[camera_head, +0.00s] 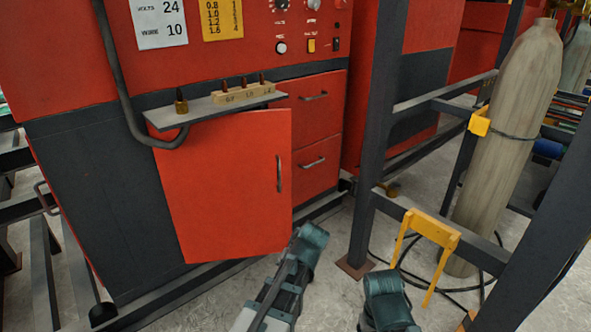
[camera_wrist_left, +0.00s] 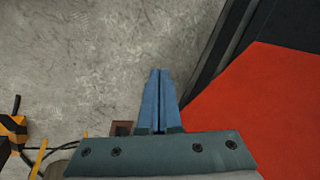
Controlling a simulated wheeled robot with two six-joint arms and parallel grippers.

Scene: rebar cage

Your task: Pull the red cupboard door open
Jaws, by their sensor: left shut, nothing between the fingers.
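The red cupboard door (camera_head: 228,190) is on the front of the red and dark grey machine, below a small shelf. Its dark upright handle (camera_head: 280,173) is near its right edge. The door looks ajar: its right edge seems to stand out from the front and its lower corner overlaps the base rail. My left gripper (camera_head: 311,240) is just below and right of the door, apart from the handle. In the left wrist view its blue fingers (camera_wrist_left: 158,98) are together and empty, with a red panel at right. My right gripper (camera_head: 386,285) is low at centre right; its fingers cannot be made out.
Two red drawers (camera_head: 313,130) are right of the door. A shelf (camera_head: 215,104) with a wooden block juts out above it. A dark post (camera_head: 372,140), a yellow bracket (camera_head: 433,235) and a gas cylinder (camera_head: 510,130) stand to the right. Concrete floor shows below the door.

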